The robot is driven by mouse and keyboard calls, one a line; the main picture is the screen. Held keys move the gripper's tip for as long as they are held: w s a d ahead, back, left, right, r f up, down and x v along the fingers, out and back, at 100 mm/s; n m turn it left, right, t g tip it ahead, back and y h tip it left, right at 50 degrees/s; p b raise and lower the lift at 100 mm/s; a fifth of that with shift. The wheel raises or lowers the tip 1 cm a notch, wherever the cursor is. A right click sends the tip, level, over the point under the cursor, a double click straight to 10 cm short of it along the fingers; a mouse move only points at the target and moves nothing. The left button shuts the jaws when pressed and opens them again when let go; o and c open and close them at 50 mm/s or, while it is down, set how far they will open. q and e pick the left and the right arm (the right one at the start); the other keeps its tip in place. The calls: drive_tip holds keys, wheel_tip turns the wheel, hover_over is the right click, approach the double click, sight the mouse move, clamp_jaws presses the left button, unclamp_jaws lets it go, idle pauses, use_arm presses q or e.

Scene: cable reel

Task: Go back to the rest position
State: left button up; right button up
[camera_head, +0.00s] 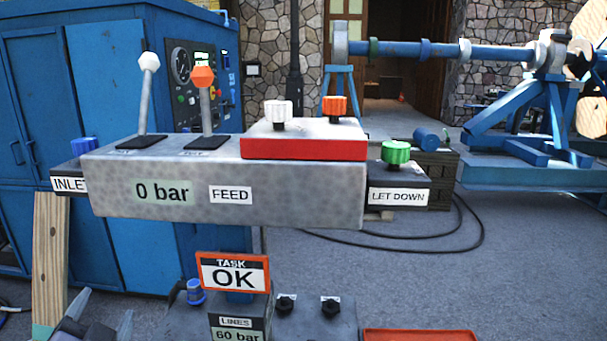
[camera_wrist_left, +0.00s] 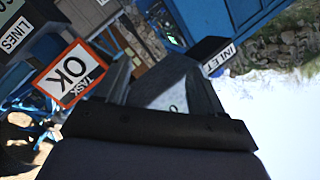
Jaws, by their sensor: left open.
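My left gripper (camera_head: 97,318) is at the bottom left of the head view, only its fingertips showing. It is open, with nothing seen between the fingers, and apart from the grey valve block (camera_head: 230,190) above it. In the left wrist view, which is strongly tilted, the block's INLET end (camera_wrist_left: 218,60) and the TASK OK sign (camera_wrist_left: 72,72) lie beyond the gripper. The block reads 0 bar, FEED. A white-knobbed lever (camera_head: 147,95) and an orange-knobbed lever (camera_head: 206,105) stand on it. My right gripper is in neither view.
A TASK OK sign (camera_head: 233,272) stands over the LINES box (camera_head: 238,325) reading 60 bar. A wooden post (camera_head: 49,260) is near my left gripper. A blue cabinet (camera_head: 90,80) stands behind. A blue reel stand (camera_head: 530,110) is at right; a black hose (camera_head: 420,248) lies on the floor.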

use_arm(q)
drive_tip(key=s+d+f+n+g+h, duration=0.1)
drive_tip(key=s+d+f+g+h, duration=0.2)
drive_tip(key=s+f, duration=0.45)
drive_tip(key=s+d+f+n+g, duration=0.2)
drive_tip(key=s+f+g, duration=0.4)
drive_tip(key=s, duration=0.2)
drive_tip(key=s+d+f+n+g+h, duration=0.1)
drive_tip(key=s+d+f+g+h, duration=0.2)
drive_tip(key=s+f, duration=0.45)
drive_tip(key=w+d+f+t+h+p, duration=0.1)
drive_tip(key=w+d+f+t+p, duration=0.1)
drive_tip(key=w+f+t, duration=0.3)
drive_tip(key=shift+w+d+f+m+t+p, duration=0.15)
drive_tip(key=shift+w+f+m+t+p, duration=0.2)
drive_tip(key=shift+w, duration=0.3)
